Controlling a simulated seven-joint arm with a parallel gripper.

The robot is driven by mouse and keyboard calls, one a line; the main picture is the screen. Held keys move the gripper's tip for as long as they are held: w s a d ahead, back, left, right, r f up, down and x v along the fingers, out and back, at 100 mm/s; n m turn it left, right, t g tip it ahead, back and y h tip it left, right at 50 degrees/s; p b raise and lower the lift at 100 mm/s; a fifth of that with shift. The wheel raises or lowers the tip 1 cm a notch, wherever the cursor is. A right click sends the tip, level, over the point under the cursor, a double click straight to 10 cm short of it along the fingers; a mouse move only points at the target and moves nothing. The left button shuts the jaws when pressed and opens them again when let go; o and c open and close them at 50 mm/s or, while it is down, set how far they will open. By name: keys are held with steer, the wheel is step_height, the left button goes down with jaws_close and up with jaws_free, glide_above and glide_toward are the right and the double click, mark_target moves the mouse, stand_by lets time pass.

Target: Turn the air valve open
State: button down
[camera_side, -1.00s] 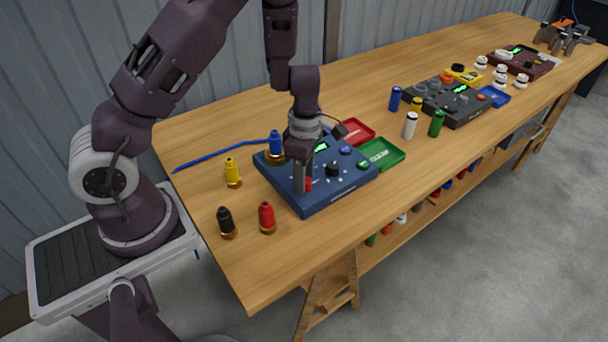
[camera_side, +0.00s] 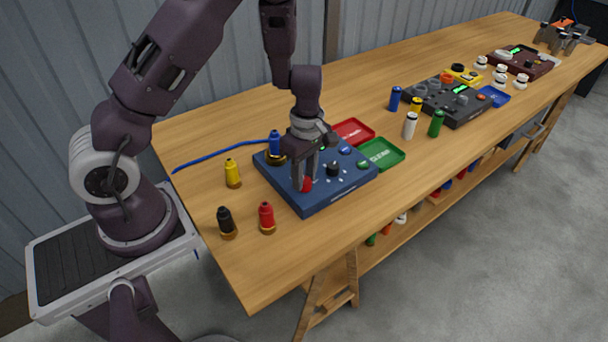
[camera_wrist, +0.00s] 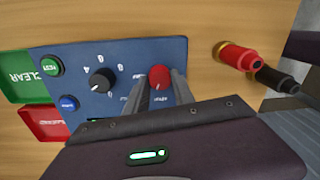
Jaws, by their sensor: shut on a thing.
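The blue control box (camera_side: 325,201) sits on the near end of the bench. A red knob (camera_side: 306,184) is on its top, near its front-left part; I take it to be the air valve. It also shows in the wrist view (camera_wrist: 159,75), beside a black knob (camera_wrist: 101,82). My gripper (camera_side: 303,180) points down over the box, and its two fingers are shut on the red knob, one on each side. The fingers hide part of the knob in the side view. Lettering around the knob is too small to read.
Red (camera_side: 266,217), black (camera_side: 226,222) and yellow (camera_side: 232,173) small bottles stand left of the box; a blue one (camera_side: 275,144) stands close behind my gripper. Red (camera_side: 353,132) and green (camera_side: 381,154) trays lie at its right. Another dark panel (camera_side: 452,108) sits farther along.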

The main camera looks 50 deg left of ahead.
mark_target(307, 180)
steer(key=m, duration=0.6)
steer(key=shift+w+d, duration=0.1)
steer(key=m, duration=0.7)
steer(key=shift+y, duration=0.3)
steer(key=shift+m, duration=0.3)
steer(key=c, duration=1.1)
jaws_free()
steer(key=shift+r, duration=0.15)
steer(key=r, duration=0.7)
steer(key=shift+w+d, duration=0.1)
steer(key=shift+d, duration=0.1)
